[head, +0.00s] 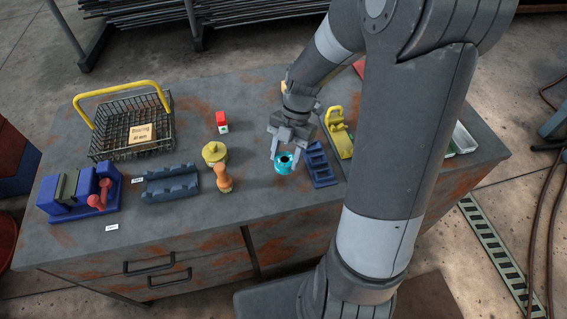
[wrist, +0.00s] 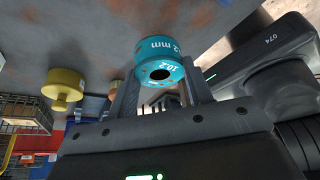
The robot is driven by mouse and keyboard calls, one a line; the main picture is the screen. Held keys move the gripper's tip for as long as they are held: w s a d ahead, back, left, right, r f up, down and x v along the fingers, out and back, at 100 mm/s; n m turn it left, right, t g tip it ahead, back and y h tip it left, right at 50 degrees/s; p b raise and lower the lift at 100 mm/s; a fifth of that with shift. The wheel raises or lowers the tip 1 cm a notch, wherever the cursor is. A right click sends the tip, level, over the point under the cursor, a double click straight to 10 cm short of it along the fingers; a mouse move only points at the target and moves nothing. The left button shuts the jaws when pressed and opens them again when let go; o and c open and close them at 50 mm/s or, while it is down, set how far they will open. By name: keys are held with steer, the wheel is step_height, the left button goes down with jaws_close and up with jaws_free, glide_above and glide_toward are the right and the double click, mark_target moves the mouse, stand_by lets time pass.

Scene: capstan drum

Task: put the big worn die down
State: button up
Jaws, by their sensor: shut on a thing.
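The die (head: 284,164) is a teal ring with a dark hole, near the front middle of the bench (head: 140,234). My gripper (head: 286,155) is shut on it, with a finger on each side, pointing down. In the wrist view the die (wrist: 160,62) sits between the two finger ends and carries white lettering that reads about 10.2 mm. I cannot tell whether its underside touches the bench top.
A wire basket (head: 130,125) is far left. Bare bench lies before the die.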

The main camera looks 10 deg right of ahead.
mark_target(285, 157)
steer(key=shift+w+a+f, duration=0.15)
steer(key=shift+a+f, duration=0.1)
steer(key=shift+f, duration=1.95)
steer(key=shift+f, duration=0.1)
steer(key=o, duration=1.4)
